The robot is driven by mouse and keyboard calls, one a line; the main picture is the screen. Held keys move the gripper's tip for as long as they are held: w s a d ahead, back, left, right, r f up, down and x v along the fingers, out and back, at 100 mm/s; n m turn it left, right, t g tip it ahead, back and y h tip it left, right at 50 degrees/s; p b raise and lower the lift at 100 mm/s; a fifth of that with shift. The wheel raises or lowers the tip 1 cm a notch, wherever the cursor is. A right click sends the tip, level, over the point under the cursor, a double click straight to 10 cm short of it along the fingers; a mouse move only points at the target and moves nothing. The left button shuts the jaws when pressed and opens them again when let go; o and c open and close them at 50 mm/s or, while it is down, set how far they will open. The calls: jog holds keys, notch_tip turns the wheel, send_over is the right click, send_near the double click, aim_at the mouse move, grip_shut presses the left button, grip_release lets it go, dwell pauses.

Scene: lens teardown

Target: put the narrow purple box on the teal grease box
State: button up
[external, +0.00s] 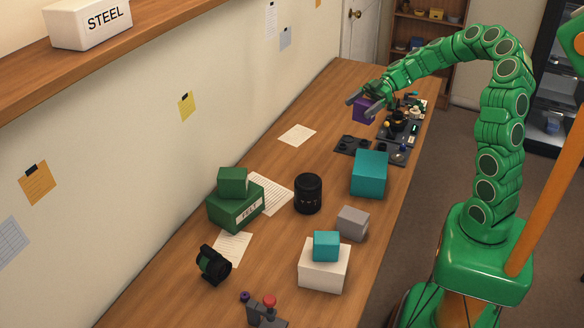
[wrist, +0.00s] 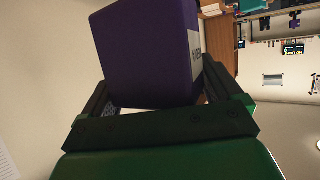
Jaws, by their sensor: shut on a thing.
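My gripper (external: 362,104) is at the far part of the bench, shut on a purple box (external: 363,113). In the wrist view the purple box (wrist: 148,52) sits between the two fingers, with a pale label on its right side, only partly readable. It appears held above the bench, tilted in the wrist view. A large teal box (external: 369,173) stands on the bench, nearer the camera than my gripper, with a bare top. A smaller teal box (external: 326,245) sits on a white box (external: 324,268). No lettering shows on either teal box, so I cannot tell which holds grease.
Dark trays with small parts (external: 398,130) lie beyond the large teal box. A black cylinder (external: 308,193) and a grey box (external: 352,222) stand near it. A green felt box (external: 236,206) carries a smaller green box (external: 232,181). A wall lies along the left.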

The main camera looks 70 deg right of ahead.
jog(key=s+a+m+t+h, duration=0.2)
jog(key=s+a+m, duration=0.15)
jog(key=s, duration=1.25)
send_over(364, 153)
jog(key=shift+n, duration=0.45)
jog(key=shift+f, duration=4.65)
jog(key=shift+w+d+f, duration=0.1)
jog(key=shift+f, duration=1.45)
jog(key=shift+f, duration=0.1)
jog(key=o, duration=0.8)
